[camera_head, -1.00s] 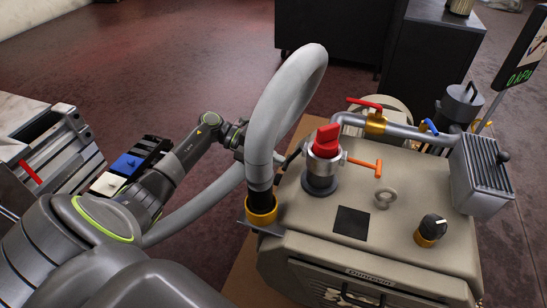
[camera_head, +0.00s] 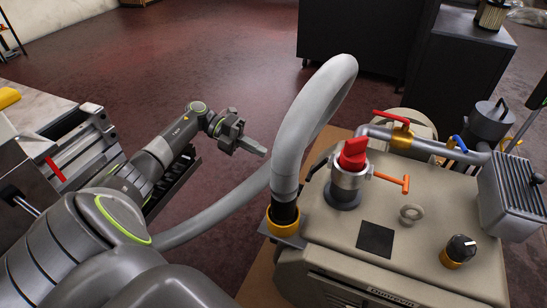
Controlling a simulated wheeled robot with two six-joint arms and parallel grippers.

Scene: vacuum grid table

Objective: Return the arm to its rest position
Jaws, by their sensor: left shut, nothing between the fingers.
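My left arm comes in from the lower left and reaches toward the middle of the view. Its gripper (camera_head: 258,149) is shut with nothing between its fingers. It is in the air just left of the thick grey hose (camera_head: 290,150), apart from it as far as I can see. The beige vacuum pump (camera_head: 350,235) stands to the right of the gripper, with a red-handled valve (camera_head: 353,153) on top. My right gripper is not in view.
An orange T-handle (camera_head: 393,181), a black knob (camera_head: 461,248) and a red lever (camera_head: 391,117) stand up from the pump. A grey slotted metal fixture (camera_head: 85,150) is at the left on a table. Dark cabinets (camera_head: 455,70) stand behind. Open floor (camera_head: 200,70) lies beyond my arm.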

